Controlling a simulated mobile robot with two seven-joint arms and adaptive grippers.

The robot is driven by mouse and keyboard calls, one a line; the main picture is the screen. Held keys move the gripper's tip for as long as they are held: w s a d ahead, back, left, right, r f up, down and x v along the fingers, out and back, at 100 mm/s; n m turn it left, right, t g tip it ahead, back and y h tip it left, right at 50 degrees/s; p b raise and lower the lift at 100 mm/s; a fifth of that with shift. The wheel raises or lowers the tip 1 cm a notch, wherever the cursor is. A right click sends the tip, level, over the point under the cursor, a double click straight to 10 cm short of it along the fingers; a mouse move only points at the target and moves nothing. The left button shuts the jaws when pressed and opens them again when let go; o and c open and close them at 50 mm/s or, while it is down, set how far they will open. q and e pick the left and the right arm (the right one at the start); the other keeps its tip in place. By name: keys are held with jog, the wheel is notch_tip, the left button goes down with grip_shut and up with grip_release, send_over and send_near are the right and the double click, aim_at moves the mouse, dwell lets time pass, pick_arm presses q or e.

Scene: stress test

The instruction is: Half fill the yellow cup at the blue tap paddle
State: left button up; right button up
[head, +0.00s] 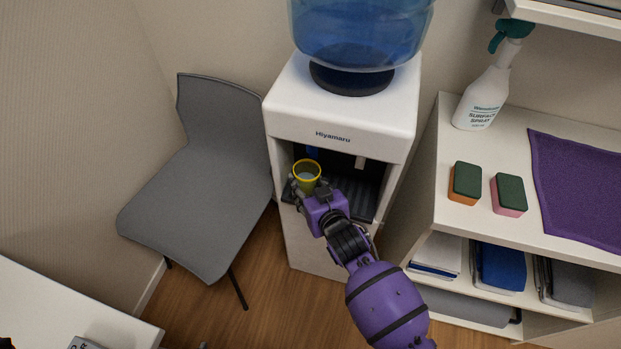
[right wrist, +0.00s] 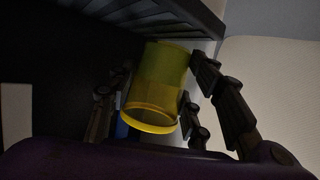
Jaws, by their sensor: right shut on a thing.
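The yellow cup (head: 307,170) is in the dispensing bay of the white water dispenser (head: 340,125), its open rim facing up. The blue tap paddle (head: 312,152) shows just behind and above the rim; I cannot tell whether they touch. My right gripper (head: 305,187) is shut on the cup from the front. In the right wrist view, which looks upside down, the cup (right wrist: 157,85) sits between my fingers (right wrist: 155,95). Its see-through wall shows two shades with a level line about midway, which looks like water. No stream is clearly visible. My left gripper is not in view.
A second, pale tap (head: 360,162) is to the right in the bay, above the dark drip grille (head: 360,200). A grey chair (head: 200,190) stands left. A shelf at right holds a spray bottle (head: 485,95), two sponges (head: 465,182) and a purple cloth (head: 580,185).

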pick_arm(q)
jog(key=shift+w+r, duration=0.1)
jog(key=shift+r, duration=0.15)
pick_arm(e)
jog(key=shift+s+a, duration=0.2)
jog(key=shift+s, duration=0.3)
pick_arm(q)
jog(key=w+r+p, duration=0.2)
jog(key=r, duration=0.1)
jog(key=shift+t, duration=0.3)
pick_arm(e)
jog(key=s+a, duration=0.3)
jog(key=s, duration=0.6)
jog(key=shift+s, duration=0.25)
